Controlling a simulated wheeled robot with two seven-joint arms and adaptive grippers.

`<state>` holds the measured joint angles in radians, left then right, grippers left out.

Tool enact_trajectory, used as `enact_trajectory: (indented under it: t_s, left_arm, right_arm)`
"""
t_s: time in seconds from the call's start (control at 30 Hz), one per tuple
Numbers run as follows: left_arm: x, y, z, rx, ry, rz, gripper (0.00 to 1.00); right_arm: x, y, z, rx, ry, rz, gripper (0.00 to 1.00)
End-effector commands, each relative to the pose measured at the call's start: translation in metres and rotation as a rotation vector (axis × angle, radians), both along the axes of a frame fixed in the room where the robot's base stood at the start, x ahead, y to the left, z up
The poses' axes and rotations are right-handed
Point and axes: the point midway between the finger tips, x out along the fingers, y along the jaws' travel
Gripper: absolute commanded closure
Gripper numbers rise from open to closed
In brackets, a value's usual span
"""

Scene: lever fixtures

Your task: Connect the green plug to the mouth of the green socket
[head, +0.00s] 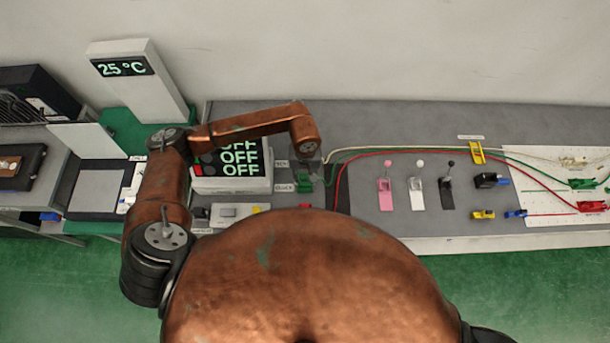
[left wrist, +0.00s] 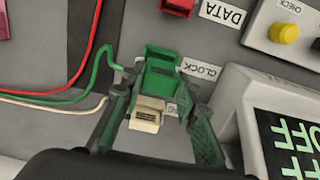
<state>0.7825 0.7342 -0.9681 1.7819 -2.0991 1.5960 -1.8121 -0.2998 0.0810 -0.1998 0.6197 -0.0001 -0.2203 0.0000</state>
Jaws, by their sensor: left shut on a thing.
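In the left wrist view, a green block (left wrist: 160,72) lies beside the CLOCK label, between the tips of my left gripper (left wrist: 158,92). A green wire reaches it from the left. The green plug and green socket overlap here and I cannot clearly separate them or tell how deep the plug sits. My left gripper is shut on the green plug. In the head view, the green socket (head: 303,182) shows beside the CLOCK label, and my left gripper (head: 312,177) is small and partly hidden by my arm. My right gripper is out of view.
A cream connector (left wrist: 147,113) sits close to the green one, between the fingers. A red socket (left wrist: 178,5) is by the DATA label. A display box (head: 240,172) reading OFF stands left of the gripper. Red, green and cream wires run right across the bench.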

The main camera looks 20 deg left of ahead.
Motion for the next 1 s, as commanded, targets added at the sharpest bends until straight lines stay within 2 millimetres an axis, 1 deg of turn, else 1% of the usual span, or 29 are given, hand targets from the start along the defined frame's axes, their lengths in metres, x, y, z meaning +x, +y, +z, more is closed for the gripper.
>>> enact_trajectory:
  t_s: [0.37, 0.73, 1.0]
  left_arm:
    - [0.0003, 0.0002, 0.0001, 0.000, 0.000, 0.000, 1.00]
    - [0.0004, 0.0006, -0.0009, 0.001, 0.000, -0.001, 1.00]
    - [0.0003, 0.0004, 0.0002, 0.000, 0.000, 0.000, 1.00]
  right_arm:
    - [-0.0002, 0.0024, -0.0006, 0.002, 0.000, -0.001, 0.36]
    - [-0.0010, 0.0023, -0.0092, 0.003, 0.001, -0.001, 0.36]
    - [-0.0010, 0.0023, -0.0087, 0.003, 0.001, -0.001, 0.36]
